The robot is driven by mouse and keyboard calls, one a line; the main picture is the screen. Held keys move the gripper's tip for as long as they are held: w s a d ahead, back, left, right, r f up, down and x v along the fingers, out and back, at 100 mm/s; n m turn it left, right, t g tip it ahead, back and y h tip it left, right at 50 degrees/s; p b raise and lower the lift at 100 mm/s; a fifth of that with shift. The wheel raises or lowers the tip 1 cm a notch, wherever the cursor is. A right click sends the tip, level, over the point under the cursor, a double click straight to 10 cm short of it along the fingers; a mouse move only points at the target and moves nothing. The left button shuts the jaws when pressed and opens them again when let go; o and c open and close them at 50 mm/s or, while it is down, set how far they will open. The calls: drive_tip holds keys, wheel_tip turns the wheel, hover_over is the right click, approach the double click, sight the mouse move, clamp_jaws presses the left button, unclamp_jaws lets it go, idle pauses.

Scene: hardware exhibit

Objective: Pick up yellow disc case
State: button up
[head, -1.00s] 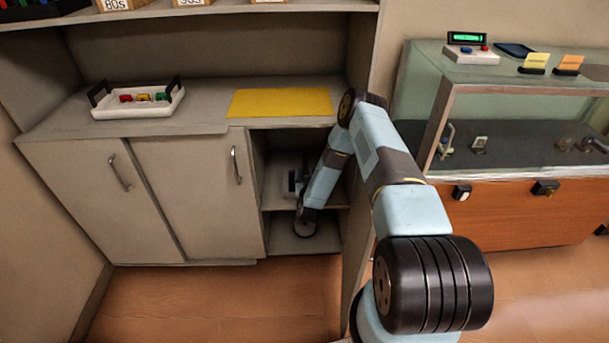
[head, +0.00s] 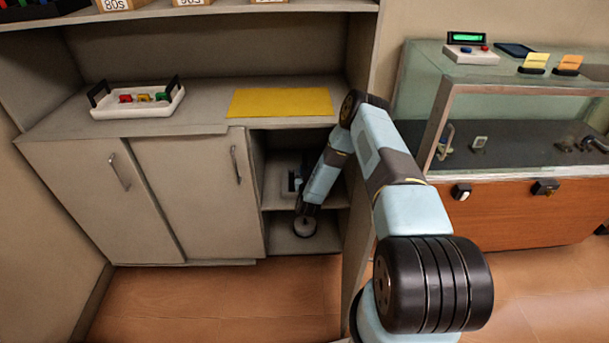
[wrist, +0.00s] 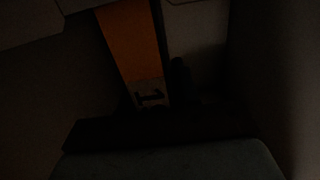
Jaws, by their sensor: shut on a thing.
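My gripper (head: 304,222) is low inside the open, doorless part of the cabinet, near the shelf front. On the counter, a small yellow piece (head: 144,97) sits between a red and a green piece in a white tray (head: 105,113), far from my gripper. I cannot tell whether any of these is a disc case.
The open cabinet part has an inner shelf and a side wall close to my arm. A dark-framed object (head: 289,185) stands on that shelf. A yellow mat (head: 280,102) lies bare on the counter. A glass display case (head: 500,95) stands at the right.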

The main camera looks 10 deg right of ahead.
clamp_jaws()
drive_tip(key=shift+r, duration=0.1)
